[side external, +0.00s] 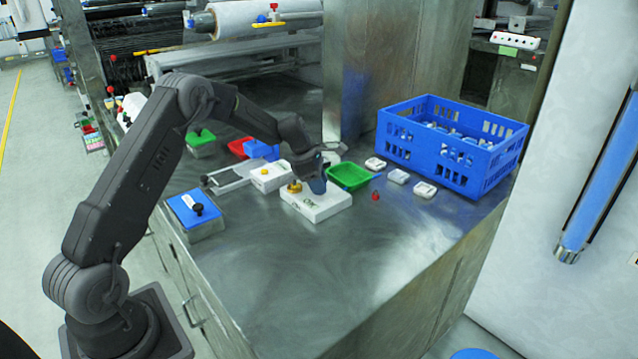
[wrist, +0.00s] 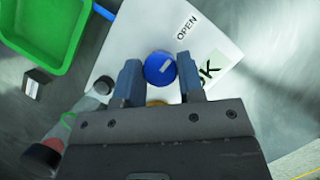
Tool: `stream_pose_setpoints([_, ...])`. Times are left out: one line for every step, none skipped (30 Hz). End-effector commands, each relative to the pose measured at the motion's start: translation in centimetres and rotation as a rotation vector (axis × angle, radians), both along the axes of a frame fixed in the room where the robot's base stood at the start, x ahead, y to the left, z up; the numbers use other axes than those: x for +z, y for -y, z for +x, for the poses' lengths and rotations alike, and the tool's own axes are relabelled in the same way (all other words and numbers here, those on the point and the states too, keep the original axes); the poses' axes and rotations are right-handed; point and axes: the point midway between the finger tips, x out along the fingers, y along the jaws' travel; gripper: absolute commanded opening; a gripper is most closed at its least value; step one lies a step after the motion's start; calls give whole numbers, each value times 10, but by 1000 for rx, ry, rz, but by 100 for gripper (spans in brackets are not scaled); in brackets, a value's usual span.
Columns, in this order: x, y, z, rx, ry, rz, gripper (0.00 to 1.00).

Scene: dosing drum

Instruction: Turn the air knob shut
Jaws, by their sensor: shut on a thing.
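The blue air knob (wrist: 160,68) is round with a short white mark on its top, and it sits on a white box (wrist: 128,42). The box carries the word OPEN and, beside a pale green patch, letters that look like OK. The white mark points toward the right of the wrist picture, slightly upward. My gripper (wrist: 160,78) is shut on the knob, one finger on each side. In the side view my gripper (side external: 315,183) reaches down onto the white box (side external: 322,208) and hides the knob. A brass fitting (side external: 294,187) stands on the box beside it.
A green tray (side external: 349,176) stands close behind the box, and a small red piece (side external: 375,196) lies to its right. A blue crate (side external: 452,150) stands at the back right. Another white box (side external: 269,177) is behind left. The front of the metal table is clear.

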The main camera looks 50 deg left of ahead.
Motion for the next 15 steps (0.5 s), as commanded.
stream_pose_setpoints([0, 0, 1, -25, 0, 0, 12])
stream_pose_setpoints([0, -1, 1, -48, 1, 0, 12])
stream_pose_setpoints([0, -1, 1, -88, 1, 0, 12])
stream_pose_setpoints([0, -1, 1, -123, 1, -1, 12])
stream_pose_setpoints([0, -1, 2, -160, 1, -1, 12])
stream_pose_setpoints([0, -1, 2, -209, 2, -1, 12])
stream_pose_setpoints([0, -1, 2, -245, 2, -1, 12])
stream_pose_setpoints([0, -1, 2, -278, 1, -1, 12])
stream_pose_setpoints([0, -1, 2, -317, 1, -2, 12])
stream_pose_setpoints([0, -1, 2, -344, 2, -2, 12])
stream_pose_setpoints([0, -1, 2, -364, 2, -1, 12])
stream_pose_setpoints([1, -1, 2, -385, 1, -2, 12])
stream_pose_setpoints([1, -1, 2, -396, 2, -1, 12])
stream_pose_setpoints([1, -1, 2, -404, 3, -1, 12])
stream_pose_setpoints([1, -1, 2, -409, 3, -2, 12])
